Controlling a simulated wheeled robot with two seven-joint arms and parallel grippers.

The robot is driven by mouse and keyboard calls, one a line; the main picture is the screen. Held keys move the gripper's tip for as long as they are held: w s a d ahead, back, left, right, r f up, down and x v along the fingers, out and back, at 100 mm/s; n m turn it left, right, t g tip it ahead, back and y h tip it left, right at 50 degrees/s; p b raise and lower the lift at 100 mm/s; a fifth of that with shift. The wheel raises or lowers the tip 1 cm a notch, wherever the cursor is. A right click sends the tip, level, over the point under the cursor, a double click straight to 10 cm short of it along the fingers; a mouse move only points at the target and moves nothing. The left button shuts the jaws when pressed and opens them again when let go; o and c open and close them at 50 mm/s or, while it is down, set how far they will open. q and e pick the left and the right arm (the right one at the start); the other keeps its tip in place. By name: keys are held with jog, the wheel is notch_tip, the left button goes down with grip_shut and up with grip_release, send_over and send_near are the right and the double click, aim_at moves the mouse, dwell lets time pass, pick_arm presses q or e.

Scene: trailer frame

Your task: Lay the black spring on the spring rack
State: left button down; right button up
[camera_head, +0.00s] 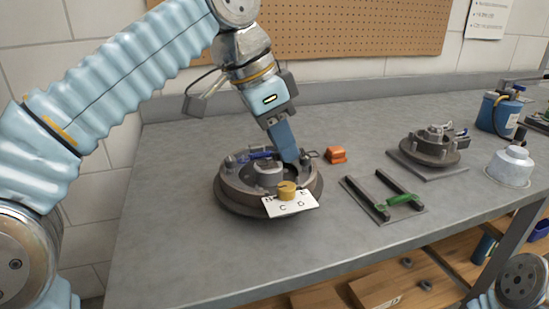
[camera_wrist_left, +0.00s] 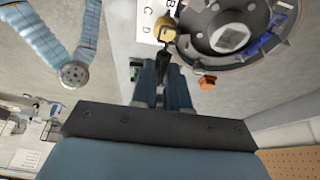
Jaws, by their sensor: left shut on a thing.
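My left gripper (camera_head: 298,160) points down at the right side of the round brake assembly (camera_head: 228,194). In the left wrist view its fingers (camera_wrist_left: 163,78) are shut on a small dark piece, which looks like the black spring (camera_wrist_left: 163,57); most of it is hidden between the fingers. The spring rack (camera_head: 364,201), a low frame with two dark rails, lies to the right of the assembly. A green spring (camera_head: 402,199) lies across its front part. My right gripper is out of view.
A blue spring (camera_head: 262,154) sits on the assembly. A brass knob (camera_head: 287,189) stands on a lettered white card (camera_head: 291,205) at its front. An orange block (camera_head: 336,155) lies behind the rack. A second assembly (camera_head: 430,150) and a pale canister (camera_head: 511,166) stand farther right.

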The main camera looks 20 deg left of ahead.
pick_arm(q)
jog(key=s+d+r, duration=0.5)
jog(key=s+r, duration=0.2)
jog(key=shift+s+d, duration=0.15)
jog(key=shift+s, duration=0.1)
dwell(0.3)
